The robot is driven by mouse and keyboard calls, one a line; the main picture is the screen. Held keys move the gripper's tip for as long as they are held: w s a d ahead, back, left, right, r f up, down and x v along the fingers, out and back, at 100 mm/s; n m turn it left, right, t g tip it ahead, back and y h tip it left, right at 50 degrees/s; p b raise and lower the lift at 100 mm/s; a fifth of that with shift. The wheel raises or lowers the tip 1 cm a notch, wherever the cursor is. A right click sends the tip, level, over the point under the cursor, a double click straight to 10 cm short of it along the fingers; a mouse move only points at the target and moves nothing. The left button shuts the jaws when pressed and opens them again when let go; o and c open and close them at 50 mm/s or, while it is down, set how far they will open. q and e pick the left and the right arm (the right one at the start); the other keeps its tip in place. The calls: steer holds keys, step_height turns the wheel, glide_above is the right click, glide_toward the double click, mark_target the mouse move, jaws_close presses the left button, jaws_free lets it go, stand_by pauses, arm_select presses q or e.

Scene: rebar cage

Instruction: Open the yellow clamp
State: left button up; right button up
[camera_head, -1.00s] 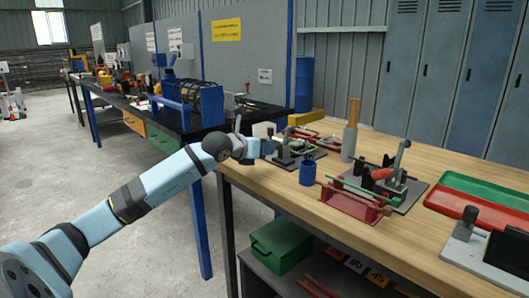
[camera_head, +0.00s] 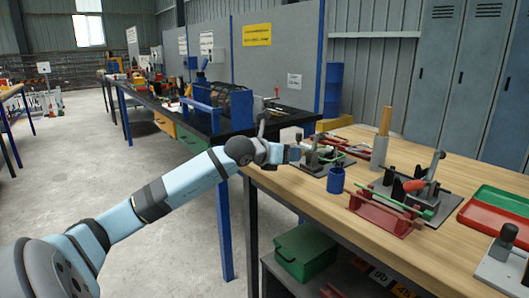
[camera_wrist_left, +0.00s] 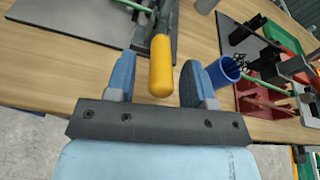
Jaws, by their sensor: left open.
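The yellow clamp handle (camera_wrist_left: 160,68) shows in the left wrist view, pointing down from a grey metal clamp on a dark base plate (camera_wrist_left: 80,32). My left gripper (camera_wrist_left: 158,82) is open, with one blue finger on each side of the handle. Gaps show between the handle and both fingers. In the head view my left gripper (camera_head: 291,153) is at the left end of the clamp (camera_head: 313,153), whose yellow handle I cannot make out there. A green rod (camera_wrist_left: 136,5) lies at the clamp. My right gripper is in neither view.
A blue cup (camera_head: 336,181) with dark items stands close right of the gripper. A red stand and a second, red-handled clamp (camera_head: 414,186) are farther right. Wood is bare along the table's front edge (camera_head: 300,188).

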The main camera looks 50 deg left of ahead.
arm_select(q)
steer(key=d+p+v, duration=0.1)
steer(key=v, duration=1)
steer(key=shift+s+a, duration=0.35)
steer(key=shift+a, duration=0.15)
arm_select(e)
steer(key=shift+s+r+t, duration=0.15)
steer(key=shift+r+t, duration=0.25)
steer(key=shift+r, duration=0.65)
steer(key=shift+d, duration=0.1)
